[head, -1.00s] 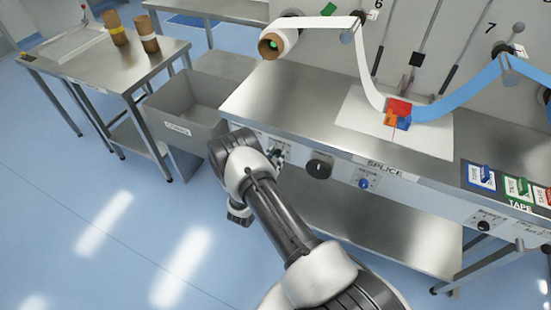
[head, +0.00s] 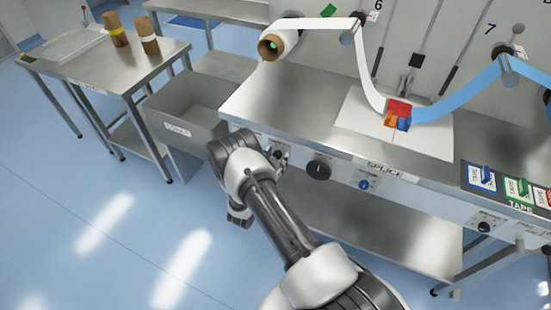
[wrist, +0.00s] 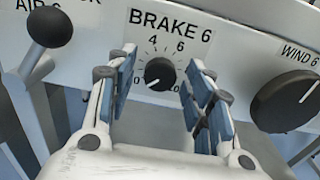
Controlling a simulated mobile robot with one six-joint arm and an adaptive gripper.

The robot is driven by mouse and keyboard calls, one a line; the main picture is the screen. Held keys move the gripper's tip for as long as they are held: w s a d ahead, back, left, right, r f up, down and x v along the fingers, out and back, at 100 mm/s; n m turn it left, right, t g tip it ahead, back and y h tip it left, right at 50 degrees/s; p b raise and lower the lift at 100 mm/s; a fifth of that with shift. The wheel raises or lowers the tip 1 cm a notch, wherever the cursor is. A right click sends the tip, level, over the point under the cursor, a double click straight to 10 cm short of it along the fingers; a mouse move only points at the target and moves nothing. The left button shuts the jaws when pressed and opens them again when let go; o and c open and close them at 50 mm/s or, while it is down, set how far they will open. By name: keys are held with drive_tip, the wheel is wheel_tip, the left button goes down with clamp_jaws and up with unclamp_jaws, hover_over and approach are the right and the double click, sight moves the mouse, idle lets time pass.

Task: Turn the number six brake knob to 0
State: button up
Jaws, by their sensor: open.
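The brake 6 knob (wrist: 160,74) is a small black round knob under the "BRAKE 6" label in the wrist view. Its white mark points to the lower left, close to the 0 of its dial. My gripper (wrist: 162,62) is open, its blue-padded fingers to the left and right of the knob with visible space on both sides. I cannot tell how far the fingertips are from the panel. In the head view my gripper (head: 278,155) is at the front panel of the bench, mostly hidden by my arm, and the brake knob cannot be made out.
A black lever with a ball end (wrist: 48,27) stands left of the gripper, by the "AIR 6" label. The larger wind 6 knob (wrist: 287,100) is to the right. A grey bin (head: 180,112) stands left of the bench (head: 290,95). The floor in front is clear.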

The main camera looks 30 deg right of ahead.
drive_tip(key=v, duration=1.2)
drive_tip(key=shift+r, duration=0.1)
drive_tip(key=s+d+r+m+g+h, duration=0.1)
drive_tip(key=d+r+m+g, duration=0.25)
drive_tip(key=r, duration=0.35)
drive_tip(key=s+d+r+m+g+h, duration=0.1)
drive_tip(key=s+d+r+m+g, duration=0.1)
drive_tip(key=r+m+g, duration=0.45)
drive_tip(key=s+d+r+m+g+y, duration=0.1)
drive_tip(key=s+r+m+g+y, duration=0.2)
drive_tip(key=s+r+m, duration=0.6)
drive_tip(key=s+a+r+m+t+y, duration=0.6)
drive_tip(key=s+a+r+y, duration=0.7)
drive_tip(key=s+a, duration=0.1)
drive_tip(key=shift+s+m+t, duration=0.3)
drive_tip(key=shift+s+m, duration=0.1)
